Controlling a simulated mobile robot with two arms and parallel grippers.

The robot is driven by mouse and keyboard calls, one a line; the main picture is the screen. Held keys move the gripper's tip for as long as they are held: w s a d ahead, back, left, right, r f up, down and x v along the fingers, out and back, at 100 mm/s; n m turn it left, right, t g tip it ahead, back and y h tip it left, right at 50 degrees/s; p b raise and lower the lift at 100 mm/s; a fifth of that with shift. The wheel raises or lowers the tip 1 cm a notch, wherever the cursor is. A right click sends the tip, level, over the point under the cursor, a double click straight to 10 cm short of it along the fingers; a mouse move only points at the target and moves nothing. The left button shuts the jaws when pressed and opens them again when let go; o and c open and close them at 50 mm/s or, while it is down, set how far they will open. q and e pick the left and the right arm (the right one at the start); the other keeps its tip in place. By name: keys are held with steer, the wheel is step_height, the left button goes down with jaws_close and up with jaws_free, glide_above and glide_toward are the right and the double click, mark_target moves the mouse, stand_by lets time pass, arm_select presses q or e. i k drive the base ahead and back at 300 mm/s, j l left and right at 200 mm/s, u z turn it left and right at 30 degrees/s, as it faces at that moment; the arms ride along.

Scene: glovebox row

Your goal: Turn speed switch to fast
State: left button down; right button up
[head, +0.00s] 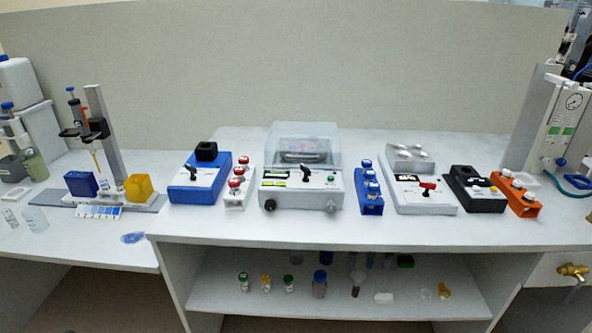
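No label reading speed or fast is legible, so I cannot tell which lever is the speed switch. A blue device (213,187) at centre left has a black lever (192,171) on a light panel. A clear-lidded machine (282,196) in the middle has a black lever (306,173) and a green knob (330,179) on its front panel. A white device (441,201) on the right has a red lever (427,187) and a small dark display (407,178). The lever settings are too small to read. Neither gripper is in view.
A white rack (237,201), a blue rack (370,207) and an orange rack (525,209) stand between or beside the devices. A black device (478,198) is at right. The bench's front strip (320,228) is clear. Bottles stand on the shelf (215,296) below.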

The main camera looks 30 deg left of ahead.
mark_target(303, 168)
steer(key=u, duration=1)
